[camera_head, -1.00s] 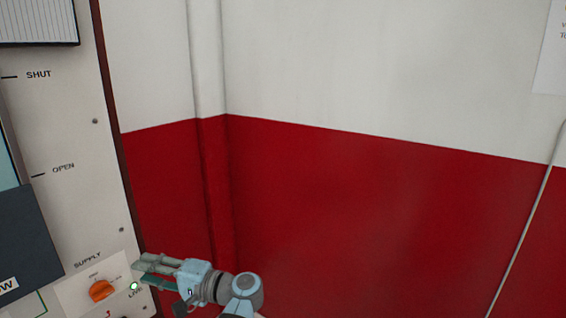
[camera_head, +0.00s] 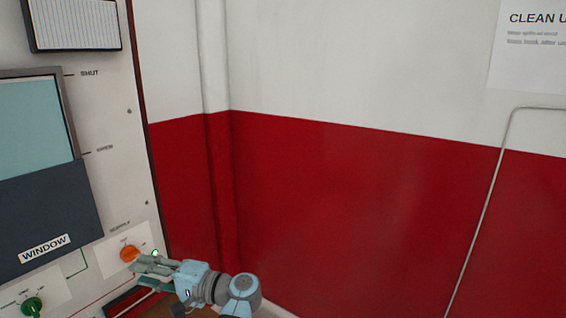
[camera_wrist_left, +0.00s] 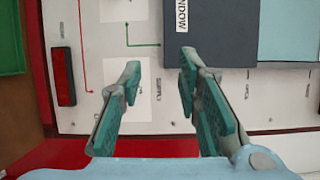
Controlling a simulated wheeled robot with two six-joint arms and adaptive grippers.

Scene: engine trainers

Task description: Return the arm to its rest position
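My left gripper (camera_head: 145,272) is at the bottom left of the head view, in front of the panel (camera_head: 110,130) and pointing left. The panel face and the word SUPPLY show beyond the fingers. I cannot tell the exact gap to the panel. My right gripper is in neither view.
The panel also carries a dark WINDOW plate (camera_head: 45,215) and a green knob (camera_head: 33,307). A red and white wall (camera_head: 340,210) stands to the right, with a thin grey pipe (camera_head: 477,230) and a notice (camera_head: 525,50). No loose object shows in front of the wall.

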